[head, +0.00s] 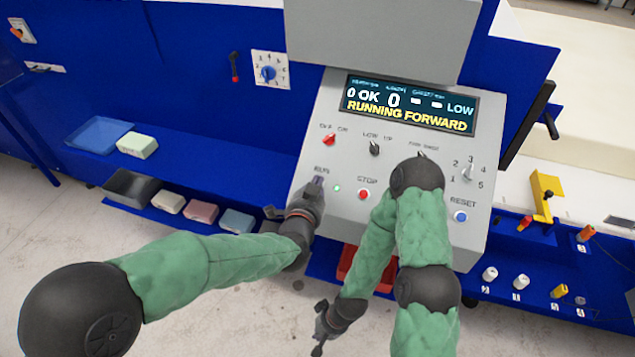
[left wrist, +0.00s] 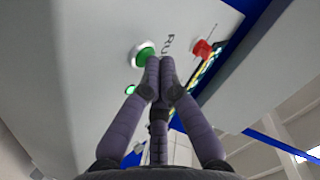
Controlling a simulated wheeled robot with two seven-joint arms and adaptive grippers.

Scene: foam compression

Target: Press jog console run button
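The grey jog console (head: 330,110) stands at centre with a lit display (head: 408,106) reading "0 OK", "LOW" and "RUNNING FORWARD". My left gripper (head: 318,183) has its fingertips at the console's lower left, under the RUN label, and hides the run button in the head view. In the left wrist view the run button (left wrist: 143,53) is a green cap in a pale ring. The gripper's fingertips (left wrist: 161,63) are together beside its edge; contact cannot be told. My right gripper (head: 319,340) hangs low, below the console; its finger state is unclear.
A lit green lamp (head: 337,188) and red stop button (head: 363,195) sit right of the run button. A blue reset button (head: 460,216), knobs and a red selector (head: 328,140) share the panel. A blue shelf (head: 205,152) with foam blocks lies left.

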